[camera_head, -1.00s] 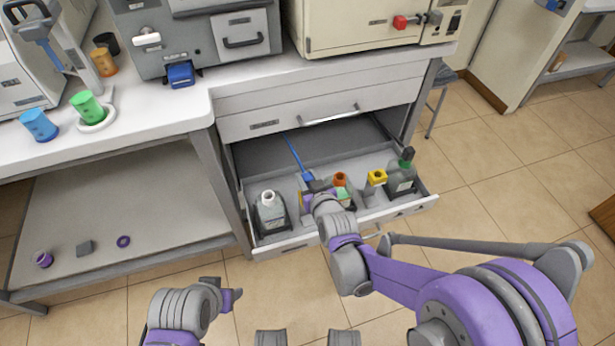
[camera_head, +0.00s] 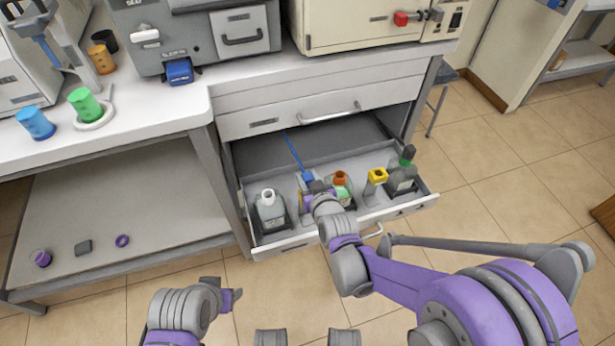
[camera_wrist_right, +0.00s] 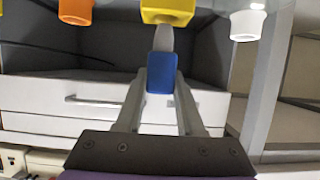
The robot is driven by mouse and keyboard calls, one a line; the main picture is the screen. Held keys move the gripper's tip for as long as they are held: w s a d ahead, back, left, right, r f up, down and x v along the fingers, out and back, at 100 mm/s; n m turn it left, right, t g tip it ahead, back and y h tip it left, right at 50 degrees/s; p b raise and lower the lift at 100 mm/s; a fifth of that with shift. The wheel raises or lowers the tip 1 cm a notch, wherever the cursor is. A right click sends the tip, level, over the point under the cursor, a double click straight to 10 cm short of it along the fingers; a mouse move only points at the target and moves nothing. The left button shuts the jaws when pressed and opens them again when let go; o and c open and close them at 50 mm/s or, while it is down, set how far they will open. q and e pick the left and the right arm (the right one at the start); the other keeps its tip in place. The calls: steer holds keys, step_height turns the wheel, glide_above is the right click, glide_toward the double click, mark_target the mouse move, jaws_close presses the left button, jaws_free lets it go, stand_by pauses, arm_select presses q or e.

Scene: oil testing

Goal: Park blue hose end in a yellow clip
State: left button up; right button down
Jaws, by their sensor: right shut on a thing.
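The blue hose end (camera_wrist_right: 161,73) is between the fingers of my right gripper (camera_wrist_right: 160,85) in the right wrist view. Its grey tip (camera_wrist_right: 164,38) reaches a yellow clip (camera_wrist_right: 167,10); whether it sits inside or only against it I cannot tell. In the head view, my right gripper (camera_head: 312,190) is low over the open drawer (camera_head: 285,240), with the blue hose (camera_head: 294,150) running up behind it. It largely hides that clip.
A white-capped bottle (camera_head: 269,205) stands left of my right gripper. An orange-capped bottle (camera_head: 341,180) is close on its right, and a dark-capped green bottle (camera_head: 403,173) is at the drawer's right end. The floor in front is clear.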

steer(key=shift+f+b, duration=0.65)
steer(key=shift+f, duration=0.2)
stand_by(0.8)
steer(key=shift+f+b, duration=0.3)
steer(key=shift+f+b, duration=0.3)
steer(key=shift+f, duration=0.05)
steer(key=shift+c, duration=2.2)
jaws_free()
